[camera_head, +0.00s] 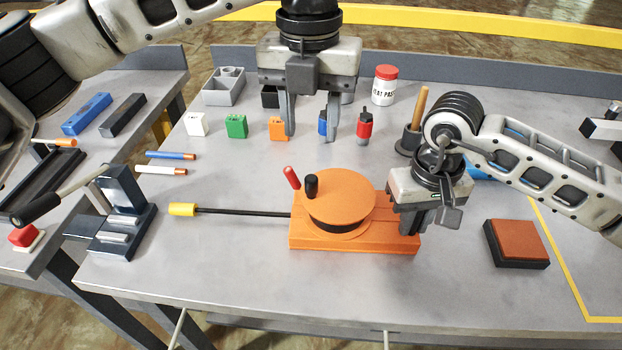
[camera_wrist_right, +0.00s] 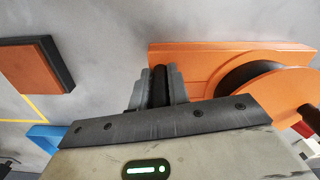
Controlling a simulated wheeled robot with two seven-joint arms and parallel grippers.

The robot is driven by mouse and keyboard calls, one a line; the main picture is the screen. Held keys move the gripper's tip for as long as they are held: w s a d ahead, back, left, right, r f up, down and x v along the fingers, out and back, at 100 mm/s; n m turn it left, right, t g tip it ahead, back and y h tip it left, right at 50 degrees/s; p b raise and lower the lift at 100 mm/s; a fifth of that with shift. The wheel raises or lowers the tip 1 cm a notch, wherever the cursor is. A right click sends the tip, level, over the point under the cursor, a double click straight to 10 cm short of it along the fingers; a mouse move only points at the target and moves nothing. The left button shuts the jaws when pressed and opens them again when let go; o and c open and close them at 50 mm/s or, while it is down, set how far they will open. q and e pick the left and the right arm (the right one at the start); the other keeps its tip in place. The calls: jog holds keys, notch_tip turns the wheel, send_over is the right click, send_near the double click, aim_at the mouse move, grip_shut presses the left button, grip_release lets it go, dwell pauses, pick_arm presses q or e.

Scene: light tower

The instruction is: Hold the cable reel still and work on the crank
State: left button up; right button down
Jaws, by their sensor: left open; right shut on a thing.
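The orange cable reel (camera_head: 345,242) sits on the grey table, with a round orange drum (camera_head: 340,200) on top. The crank's black knob (camera_head: 311,186) stands upright near the drum's left edge. A red lever (camera_head: 291,178) tilts up beside it. My right gripper (camera_head: 420,222) is at the reel's right end. In the right wrist view its fingers (camera_wrist_right: 158,90) are shut on a dark handle (camera_wrist_right: 160,84) beside the orange base (camera_wrist_right: 190,65). My left gripper (camera_head: 311,136) is open and empty, pointing down behind the reel, apart from the crank.
A black cable (camera_head: 245,212) with a yellow end (camera_head: 183,209) runs left from the reel. White (camera_head: 196,124), green (camera_head: 236,125) and orange (camera_head: 278,128) blocks and a red bottle (camera_head: 364,126) stand near the left gripper. A brown-topped pad (camera_head: 516,241) lies right.

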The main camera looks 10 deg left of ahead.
aim_at(310, 178)
pick_arm(q)
notch_tip(310, 178, down, 12)
jog(key=shift+r, duration=0.15)
jog(key=shift+c, duration=0.3)
grip_shut()
